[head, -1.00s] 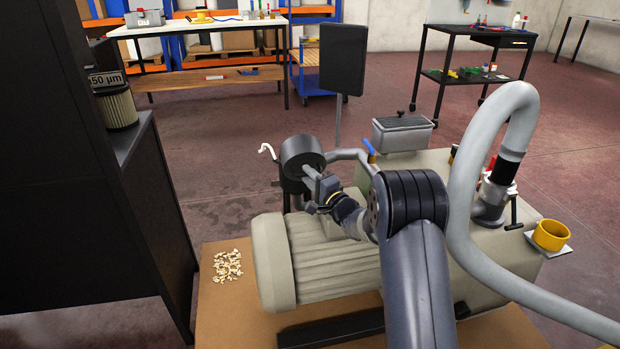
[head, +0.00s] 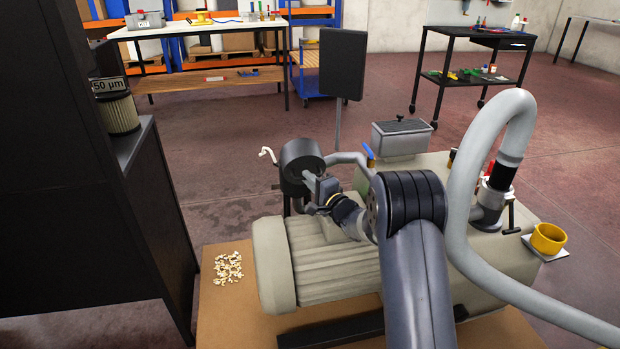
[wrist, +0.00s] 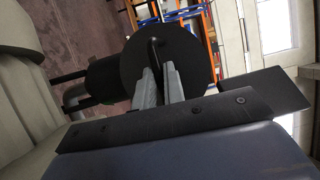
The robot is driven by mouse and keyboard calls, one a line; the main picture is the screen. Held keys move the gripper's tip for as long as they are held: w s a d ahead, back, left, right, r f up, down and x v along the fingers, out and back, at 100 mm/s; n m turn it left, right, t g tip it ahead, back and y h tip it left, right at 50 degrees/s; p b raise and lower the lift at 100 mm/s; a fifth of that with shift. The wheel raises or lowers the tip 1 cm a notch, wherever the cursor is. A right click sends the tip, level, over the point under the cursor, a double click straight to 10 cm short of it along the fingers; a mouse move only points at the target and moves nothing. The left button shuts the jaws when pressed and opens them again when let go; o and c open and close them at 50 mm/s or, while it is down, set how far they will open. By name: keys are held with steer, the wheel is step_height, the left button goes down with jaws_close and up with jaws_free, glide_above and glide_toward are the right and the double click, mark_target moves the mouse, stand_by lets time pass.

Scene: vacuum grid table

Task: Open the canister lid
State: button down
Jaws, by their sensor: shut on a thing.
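The canister lid (head: 301,157) is a thick black disc. It is steeply tilted, with its round face turned toward my arm, above a dark upright canister (head: 292,186) beside the motor. My gripper (head: 314,187) is shut on the lid's handle. In the wrist view, the two grey fingers (wrist: 158,83) lie on either side of the narrow dark handle in front of the lid (wrist: 190,55). The canister (wrist: 103,82) shows behind the lid's left edge in that view. Whether the lid still touches the canister's rim is hidden.
The ribbed beige motor (head: 320,262) lies close to my arm. A grey hose (head: 462,200) loops at the right. A dark cabinet (head: 75,220) stands at the left. A pale handle (head: 267,153) sticks out left of the lid. Small pale pieces (head: 228,268) lie on the brown base.

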steer(key=shift+w+a+r+m+g+h+p, duration=0.2)
steer(key=shift+r+p, duration=0.4)
steer(key=shift+p, duration=0.75)
steer(key=shift+w+d+r+m+g+h+p, duration=0.1)
steer(key=shift+w+r+g+h+p, duration=0.15)
steer(key=shift+r+p, duration=0.75)
steer(key=p, duration=0.2)
steer(key=shift+w+f+g+p, duration=0.1)
steer(key=shift+f+g+p, duration=0.15)
steer(key=shift+g+p, duration=0.15)
steer(key=shift+f, duration=0.1)
steer(key=c, duration=1.5)
jaws_free()
steer(key=f+p+v, duration=0.1)
steer(key=v, duration=0.9)
steer(key=shift+s+r, duration=0.35)
steer(key=shift+r, duration=0.15)
